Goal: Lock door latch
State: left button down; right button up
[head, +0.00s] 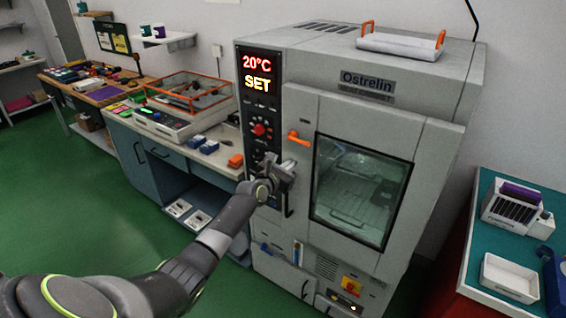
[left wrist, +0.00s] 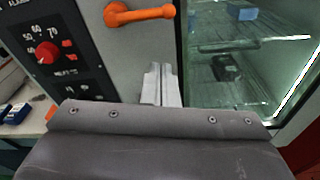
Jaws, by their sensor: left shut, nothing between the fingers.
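The oven's grey door (head: 398,118) has a glass window and looks shut against the cabinet. An orange door latch (head: 299,138) sits at the door's upper left edge, with its lever lying roughly sideways. The latch also shows at the top of the left wrist view (left wrist: 139,14), with its lever pointing right. My left gripper (head: 287,168) is just below the latch, in front of the door's left edge. Its fingers (left wrist: 160,76) are shut, empty and apart from the latch. My right gripper is not in view.
A control panel (head: 259,100) with a red knob is left of the latch, its display reading 20°C SET. A bench (head: 205,138) with a test unit stands at left. A teal-topped table (head: 477,235) with trays stands at right. Green floor is open at left.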

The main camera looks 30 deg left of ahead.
pick_arm(q)
jog(key=s, duration=0.1)
jog(key=s+p, duration=0.1)
jog(key=s, duration=0.1)
jog(key=shift+a, duration=0.3)
dwell(0.3)
